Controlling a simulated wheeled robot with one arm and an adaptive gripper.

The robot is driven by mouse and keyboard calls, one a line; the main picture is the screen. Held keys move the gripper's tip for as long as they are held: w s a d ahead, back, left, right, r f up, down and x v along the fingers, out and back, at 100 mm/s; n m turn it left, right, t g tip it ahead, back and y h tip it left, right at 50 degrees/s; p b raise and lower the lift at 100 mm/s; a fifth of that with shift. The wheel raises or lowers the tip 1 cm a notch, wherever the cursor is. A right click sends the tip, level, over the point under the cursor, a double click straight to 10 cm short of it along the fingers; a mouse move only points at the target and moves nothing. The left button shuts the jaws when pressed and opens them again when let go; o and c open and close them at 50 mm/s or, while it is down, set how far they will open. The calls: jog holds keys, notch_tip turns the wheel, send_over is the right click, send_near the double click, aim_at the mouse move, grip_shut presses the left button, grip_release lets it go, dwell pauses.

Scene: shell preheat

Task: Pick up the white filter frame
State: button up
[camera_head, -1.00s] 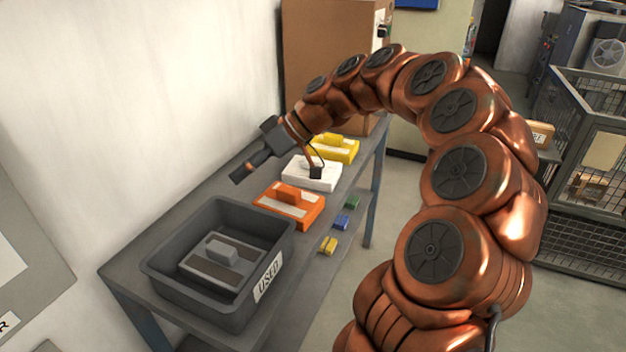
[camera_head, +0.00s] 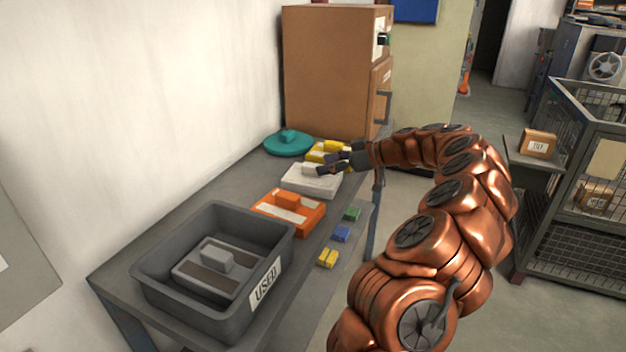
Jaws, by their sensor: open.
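The white filter frame (camera_head: 308,184) lies on the grey bench between the orange frame and the yellow frame. A raised handle block shows on its top. My gripper (camera_head: 328,163) is open, with its dark fingers pointing left across the far part of the white frame, near the handle and the yellow frame. I cannot tell whether a finger touches the handle. My gripper partly hides the white frame's far side and the yellow frame.
The orange frame (camera_head: 272,212) lies nearer, the yellow frame (camera_head: 315,154) and a teal lid (camera_head: 288,149) farther back. A grey USED bin (camera_head: 160,270) holds a grey frame. A brown cabinet (camera_head: 325,70) stands behind.

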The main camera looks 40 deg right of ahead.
aim_at(313, 165)
jog(key=shift+d+f+p+x, duration=0.15)
jog(key=shift+p+x, duration=0.1)
jog(key=shift+x, duration=1.1)
jog(key=shift+d+f+p+x, duration=0.1)
jog(key=shift+p+x, duration=0.15)
jog(key=shift+x, duration=1.15)
grip_shut()
